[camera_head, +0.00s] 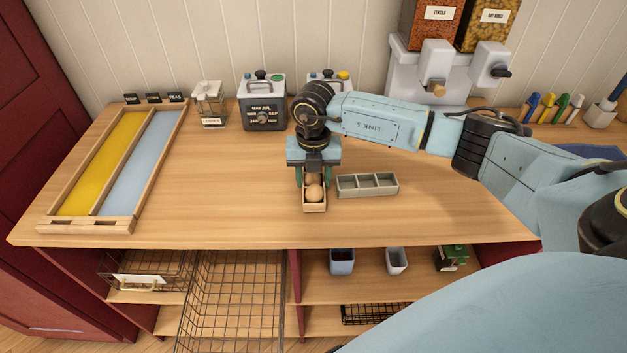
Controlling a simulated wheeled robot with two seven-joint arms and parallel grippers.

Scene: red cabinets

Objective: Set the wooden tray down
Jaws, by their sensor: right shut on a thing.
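The small wooden tray (314,208) is at the middle of the counter in the head view, with round brown objects (314,192) in it. My right gripper (313,178) points down over the tray, one green finger on each side, and is shut on it. The gripper hides the tray's far part. The tray looks level and is at or just above the counter top; I cannot tell if it touches. My left gripper is not in view.
A grey divided tray (367,191) stands close to the right of the wooden tray. A wooden frame with yellow and blue lanes (84,226) lies at left. Containers and dispensers (410,85) line the back. The wooden counter (225,190) is clear to the left.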

